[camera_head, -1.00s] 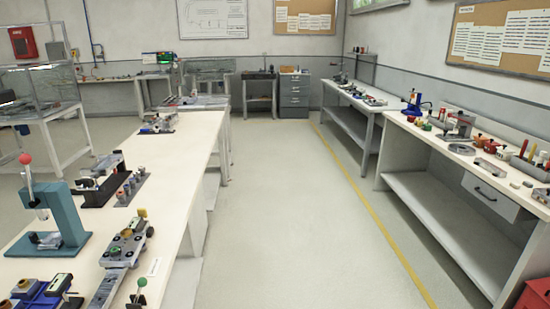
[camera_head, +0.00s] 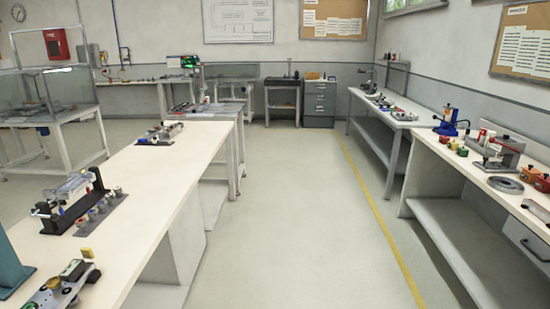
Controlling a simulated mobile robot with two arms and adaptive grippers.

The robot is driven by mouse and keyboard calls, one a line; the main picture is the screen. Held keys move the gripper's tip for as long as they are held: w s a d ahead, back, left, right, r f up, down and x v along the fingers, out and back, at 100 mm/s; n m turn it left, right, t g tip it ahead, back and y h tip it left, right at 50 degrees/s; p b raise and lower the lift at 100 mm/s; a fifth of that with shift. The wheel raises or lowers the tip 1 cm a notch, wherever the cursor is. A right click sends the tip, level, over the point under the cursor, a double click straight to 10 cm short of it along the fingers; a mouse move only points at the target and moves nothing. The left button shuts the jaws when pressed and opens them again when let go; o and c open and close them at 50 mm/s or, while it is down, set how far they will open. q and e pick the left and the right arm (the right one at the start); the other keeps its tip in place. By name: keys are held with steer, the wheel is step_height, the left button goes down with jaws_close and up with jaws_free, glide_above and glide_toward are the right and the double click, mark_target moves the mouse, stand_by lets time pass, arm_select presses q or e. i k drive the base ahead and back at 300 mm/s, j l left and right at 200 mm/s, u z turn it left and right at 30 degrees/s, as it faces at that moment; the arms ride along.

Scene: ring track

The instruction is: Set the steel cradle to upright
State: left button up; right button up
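I cannot tell for sure which item is the steel cradle. A fixture with black end plates and a silvery, partly clear body (camera_head: 72,192) stands on the left bench, with several small round parts in a row in front of it. A smaller dark fixture with a grey part (camera_head: 160,133) sits farther along the same bench. A grey metal device (camera_head: 505,152) stands on the right bench. Their tilt is too small to judge. Neither of my grippers is in view.
The long white left bench (camera_head: 135,215) and the right bench (camera_head: 470,178) flank a clear aisle (camera_head: 285,215) with a yellow floor line (camera_head: 378,225). A grey drawer cabinet (camera_head: 319,103) stands at the back. A teal stand (camera_head: 10,268) is cut off at lower left.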

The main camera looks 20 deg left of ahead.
mark_target(60, 194)
steer(key=i+u, duration=0.4)
steer(key=i+l+u, duration=0.1)
steer(key=i+u, duration=0.3)
steer(key=i, duration=0.2)
steer(key=i+l+u, duration=0.25)
steer(key=i+u, duration=0.2)
steer(key=i+l+u, duration=0.4)
steer(key=i, duration=0.1)
